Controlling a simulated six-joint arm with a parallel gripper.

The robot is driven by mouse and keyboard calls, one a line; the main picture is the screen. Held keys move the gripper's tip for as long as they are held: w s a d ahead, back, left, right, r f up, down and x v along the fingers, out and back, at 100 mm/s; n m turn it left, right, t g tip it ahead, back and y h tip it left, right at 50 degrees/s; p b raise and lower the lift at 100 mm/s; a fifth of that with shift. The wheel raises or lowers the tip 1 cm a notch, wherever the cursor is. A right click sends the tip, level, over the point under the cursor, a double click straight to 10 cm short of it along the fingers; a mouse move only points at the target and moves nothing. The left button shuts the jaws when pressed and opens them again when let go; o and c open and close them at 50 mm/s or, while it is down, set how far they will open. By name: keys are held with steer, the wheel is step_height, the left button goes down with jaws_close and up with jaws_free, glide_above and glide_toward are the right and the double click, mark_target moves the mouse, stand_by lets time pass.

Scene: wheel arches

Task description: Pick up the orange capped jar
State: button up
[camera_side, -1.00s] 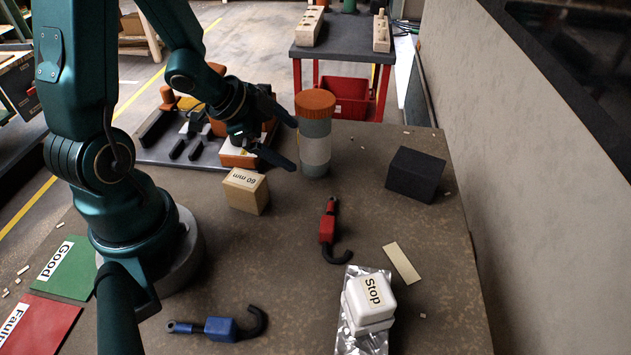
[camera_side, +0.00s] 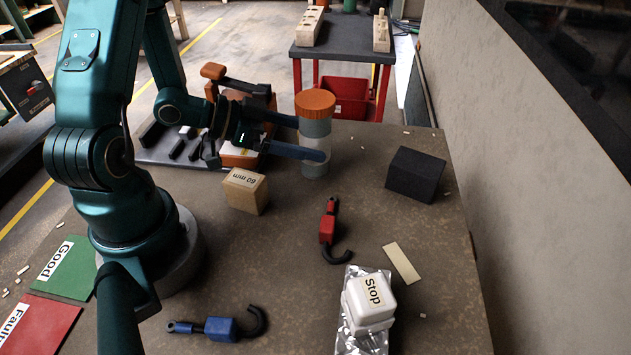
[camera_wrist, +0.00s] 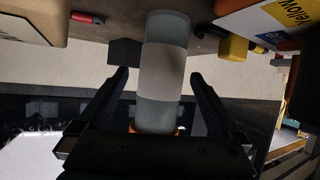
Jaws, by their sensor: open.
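The orange capped jar (camera_side: 315,128) stands upright near the back edge of the table, a grey-green cylinder with a pale band and an orange lid. My gripper (camera_side: 312,138) is open and level at the jar, with one finger in front of it and the other reaching toward its far side. In the wrist view the jar (camera_wrist: 163,75) appears between the two spread fingers of my gripper (camera_wrist: 163,80). A gap shows on each side of the jar there. Its orange cap is mostly hidden behind the gripper body.
A 60 mm block (camera_side: 245,191) stands in front of the arm. A black block (camera_side: 414,175) is right of the jar. A red hook tool (camera_side: 328,228), a blue hook tool (camera_side: 220,328) and a white Stop button (camera_side: 368,298) lie nearer. A dark tray (camera_side: 185,158) is behind.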

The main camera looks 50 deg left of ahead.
mark_target(330, 140)
steer(key=shift+w+r+m, duration=0.15)
steer(key=shift+r+m, duration=0.05)
steer(key=shift+m, duration=0.1)
steer(key=shift+t, duration=0.3)
steer(key=shift+x, duration=2.45)
steer(key=shift+c, duration=0.3)
steer(key=c, duration=1.5)
